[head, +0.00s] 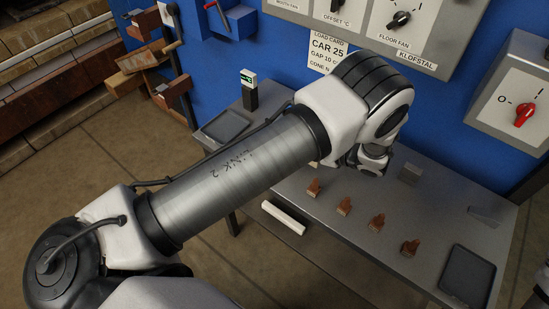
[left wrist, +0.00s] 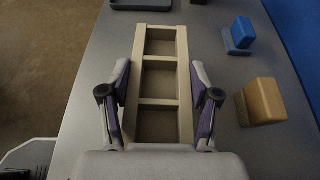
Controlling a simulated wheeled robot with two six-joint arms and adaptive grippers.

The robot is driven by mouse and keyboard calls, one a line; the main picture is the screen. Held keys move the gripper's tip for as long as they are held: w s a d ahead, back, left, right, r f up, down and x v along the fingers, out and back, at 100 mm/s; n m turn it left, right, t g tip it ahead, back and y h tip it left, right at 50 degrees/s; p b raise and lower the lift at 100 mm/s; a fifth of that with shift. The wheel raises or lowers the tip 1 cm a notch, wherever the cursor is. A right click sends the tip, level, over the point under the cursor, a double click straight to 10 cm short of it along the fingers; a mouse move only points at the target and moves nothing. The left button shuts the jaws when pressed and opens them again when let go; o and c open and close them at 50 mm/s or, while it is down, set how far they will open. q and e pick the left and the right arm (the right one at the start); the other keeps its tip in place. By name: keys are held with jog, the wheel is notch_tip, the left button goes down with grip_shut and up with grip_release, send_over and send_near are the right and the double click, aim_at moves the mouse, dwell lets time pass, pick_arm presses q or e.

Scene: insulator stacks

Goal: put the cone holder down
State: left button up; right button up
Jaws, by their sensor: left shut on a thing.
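The cone holder (left wrist: 159,102) is a long cream frame with open, empty-looking compartments, seen from above in the left wrist view. My left gripper (left wrist: 161,82) is shut on it, one purple-lined finger at each long side. The holder is over or on the grey tabletop; I cannot tell whether it touches. In the head view my left arm reaches across the table and hides the gripper and the holder. Several small brown-orange cone-like pieces (head: 344,206) stand in a row on the table.
The grey table (head: 345,238) carries a dark tray (head: 467,276) at the right and another (head: 226,126) at the left. A blue panel stands behind.

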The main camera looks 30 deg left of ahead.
pick_arm(q)
jog(key=a+b, duration=0.1)
jog(key=b, duration=0.1)
jog(key=s+a+f+b, duration=0.1)
jog(key=shift+s+a+f+b, duration=0.15)
jog(key=shift+a+b, duration=0.15)
jog(key=shift+b, duration=0.05)
jog(key=shift+s+a+r+p, duration=0.3)
jog(key=shift+a+p, duration=0.25)
jog(key=shift+s+a+r+p, duration=0.25)
jog(key=shift+s+a+p, duration=0.05)
jog(key=shift+a+p, duration=0.25)
jog(key=shift+s+a+f, duration=0.2)
jog(key=shift+s+a, duration=0.05)
jog(key=shift+a, duration=0.3)
jog(key=shift+s+a+f, duration=0.15)
jog(key=shift+s+a, duration=0.1)
jog(key=shift+a, duration=0.3)
notch_tip(320, 180, down, 3)
jog(key=shift+s+r+b, duration=0.1)
jog(key=shift+b, duration=1)
jog(key=shift+f, duration=0.35)
jog(key=shift+w, duration=0.2)
jog(key=shift+s, duration=0.1)
pick_arm(e)
notch_tip(320, 180, down, 6)
jog(key=shift+r, duration=0.15)
pick_arm(q)
jog(key=o, duration=1.2)
jog(key=shift+o, duration=0.2)
